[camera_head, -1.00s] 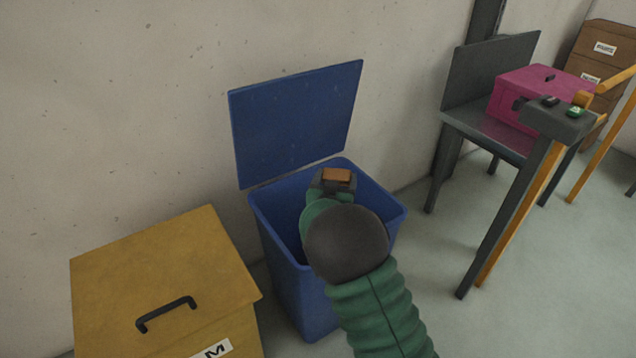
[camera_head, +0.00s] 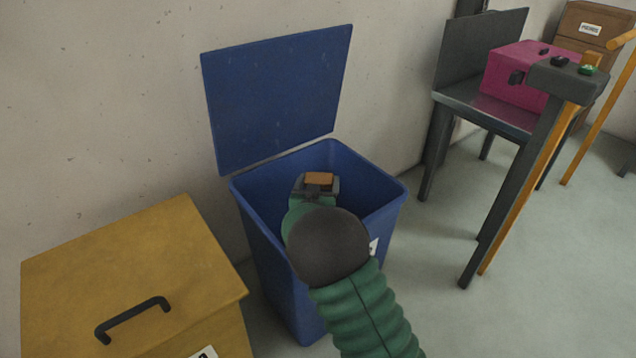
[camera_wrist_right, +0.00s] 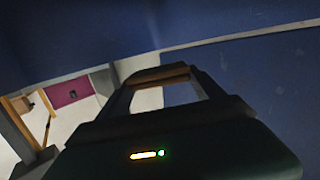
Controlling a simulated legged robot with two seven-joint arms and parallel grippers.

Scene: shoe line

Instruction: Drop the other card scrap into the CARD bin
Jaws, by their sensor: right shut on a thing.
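The blue bin (camera_head: 262,232) stands open against the wall. Its blue lid (camera_head: 278,95) is raised and leans back. A white label shows only partly on its front, mostly behind my arm, so I cannot read it. My right gripper (camera_head: 317,187) is inside the bin's opening, below the rim level in the picture. It is shut on a small brown card scrap (camera_head: 319,179). In the right wrist view the scrap (camera_wrist_right: 162,76) shows as a brown strip between the fingertips, with blue bin wall around it. My left gripper is not in view.
A yellow closed bin (camera_head: 125,270) with a black handle stands at the left. To the right are a grey table (camera_head: 500,112) with a pink box (camera_head: 518,72), and a dark post stand (camera_head: 567,80) with a green button. Brown boxes (camera_head: 592,35) sit at the back right.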

